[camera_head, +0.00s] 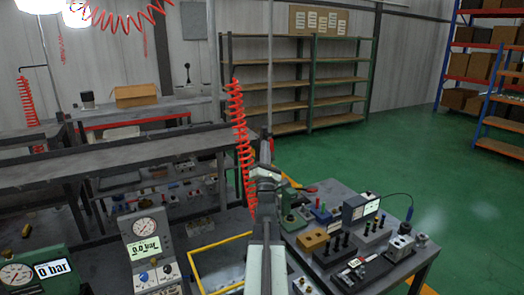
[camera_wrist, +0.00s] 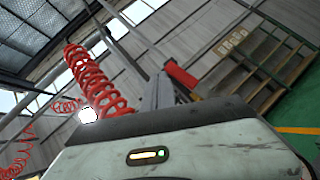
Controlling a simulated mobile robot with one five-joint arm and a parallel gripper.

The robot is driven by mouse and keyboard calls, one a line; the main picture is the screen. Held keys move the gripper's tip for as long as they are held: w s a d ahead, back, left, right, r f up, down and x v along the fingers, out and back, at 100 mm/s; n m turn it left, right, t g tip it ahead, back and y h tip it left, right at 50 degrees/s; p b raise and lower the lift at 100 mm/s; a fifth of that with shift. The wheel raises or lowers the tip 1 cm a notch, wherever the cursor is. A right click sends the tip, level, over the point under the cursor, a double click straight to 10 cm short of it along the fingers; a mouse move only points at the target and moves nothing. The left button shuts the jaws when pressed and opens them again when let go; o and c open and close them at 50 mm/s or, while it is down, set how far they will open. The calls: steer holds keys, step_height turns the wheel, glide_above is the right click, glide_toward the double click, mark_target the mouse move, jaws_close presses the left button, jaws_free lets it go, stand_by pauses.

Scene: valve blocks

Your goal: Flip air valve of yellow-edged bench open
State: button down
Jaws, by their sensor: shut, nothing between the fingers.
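A yellow edge (camera_head: 222,243) runs around part of the near bench at the lower middle of the head view. My gripper (camera_head: 265,152) is raised above that bench. It points away from the head camera, and its fingers are small there. In the wrist view, grey fingers (camera_wrist: 157,92) stand up beyond my gripper's body, shut and empty. A red bar-like part (camera_wrist: 183,77) shows just right of them, apparently close. It may be the air valve's lever, but I cannot tell its position. A small red spot also shows by my gripper in the head view (camera_head: 271,144).
A red coiled hose (camera_head: 240,140) hangs just left of my gripper. A gauge panel (camera_head: 147,250) stands left of the yellow edge, and a green gauge box (camera_head: 35,272) further left. A cluttered table (camera_head: 395,262) stands at right. Green floor beyond is clear.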

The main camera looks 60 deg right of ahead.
steer(key=shift+s+d+r, duration=0.15)
steer(key=shift+d+r, duration=0.05)
steer(key=shift+d, duration=0.1)
stand_by(0.5)
steer(key=b+v, duration=0.4)
steer(key=v, duration=0.3)
steer(key=shift+s+a+f, duration=0.2)
steer(key=shift+s+f, duration=0.05)
steer(key=shift+w, duration=0.1)
